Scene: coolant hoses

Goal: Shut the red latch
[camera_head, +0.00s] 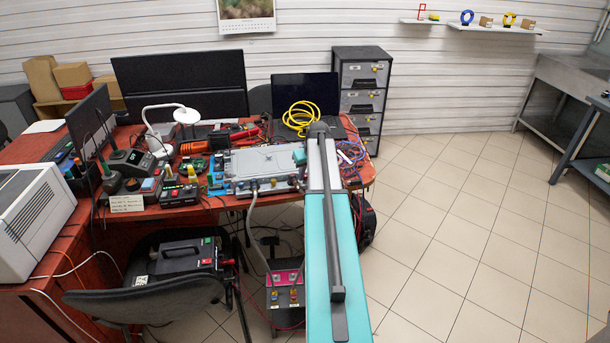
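I cannot make out the red latch for certain at this size. A flat grey metal plate unit (262,160) lies on the red desk, with hose fittings along its front edge. Two grey hoses (249,226) hang from that edge toward a dark box with a pink top panel (284,279) below the desk front. My teal and grey arm reaches from the bottom of the view to the right side of the plate unit and covers part of it. My gripper's fingers do not show; the arm hides that area.
The red desk (60,250) is crowded with tools, a lamp (160,122), monitors and a coiled yellow cable (300,117). A chair (150,300) stands in front at the left. A drawer cabinet (361,85) stands behind. The tiled floor (470,230) on the right is clear.

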